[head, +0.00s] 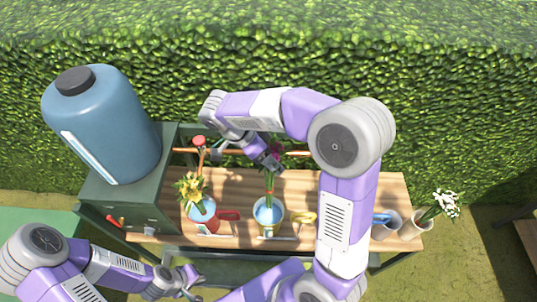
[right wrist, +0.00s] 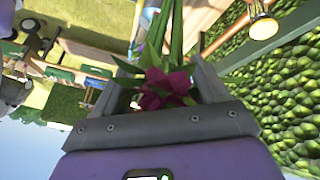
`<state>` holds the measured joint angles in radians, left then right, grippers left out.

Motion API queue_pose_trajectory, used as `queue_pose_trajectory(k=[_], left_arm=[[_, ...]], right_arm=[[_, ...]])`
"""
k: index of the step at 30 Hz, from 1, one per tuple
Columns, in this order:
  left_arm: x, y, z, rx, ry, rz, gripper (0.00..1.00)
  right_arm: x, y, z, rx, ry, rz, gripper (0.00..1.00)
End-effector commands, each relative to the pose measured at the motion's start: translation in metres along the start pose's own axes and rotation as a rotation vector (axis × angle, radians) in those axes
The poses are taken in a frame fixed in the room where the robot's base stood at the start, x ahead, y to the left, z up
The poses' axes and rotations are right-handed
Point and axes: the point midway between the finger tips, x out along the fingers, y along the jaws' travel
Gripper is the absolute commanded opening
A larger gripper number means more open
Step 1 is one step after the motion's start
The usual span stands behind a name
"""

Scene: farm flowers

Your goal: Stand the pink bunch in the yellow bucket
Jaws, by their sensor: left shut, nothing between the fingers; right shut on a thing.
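The pink bunch, a magenta bloom (right wrist: 166,88) on long green stems (head: 270,186), is held by my right gripper (head: 270,160), which is shut on it. The bunch hangs bloom up, with its stems pointing down. The yellow bucket (head: 280,229) stands on the bench, with blue water inside and a yellow handle. The lower stem ends overlap the bucket's mouth in the head view; I cannot tell how deep they are. In the right wrist view the bloom sits between the fingers. My left gripper (head: 190,279) is shut and empty, in front of the bench.
At the right are a pot with a blue item (head: 384,226) and a white pot (head: 412,226) with white flowers. A blue tank (head: 105,125) stands at the left on a green cabinet.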

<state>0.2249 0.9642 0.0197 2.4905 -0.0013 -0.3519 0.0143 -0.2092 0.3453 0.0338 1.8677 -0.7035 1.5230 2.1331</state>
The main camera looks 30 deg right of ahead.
Motion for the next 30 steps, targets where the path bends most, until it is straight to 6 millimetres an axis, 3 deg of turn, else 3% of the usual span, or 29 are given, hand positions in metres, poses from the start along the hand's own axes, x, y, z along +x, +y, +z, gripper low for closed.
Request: queue_pose_trajectory(k=[30], left_arm=[[0.065,-0.024,-0.003,0.0,0.0,0.0,0.0]], right_arm=[[0.072,-0.021,0.039,0.0,0.0,-0.001,0.12]])
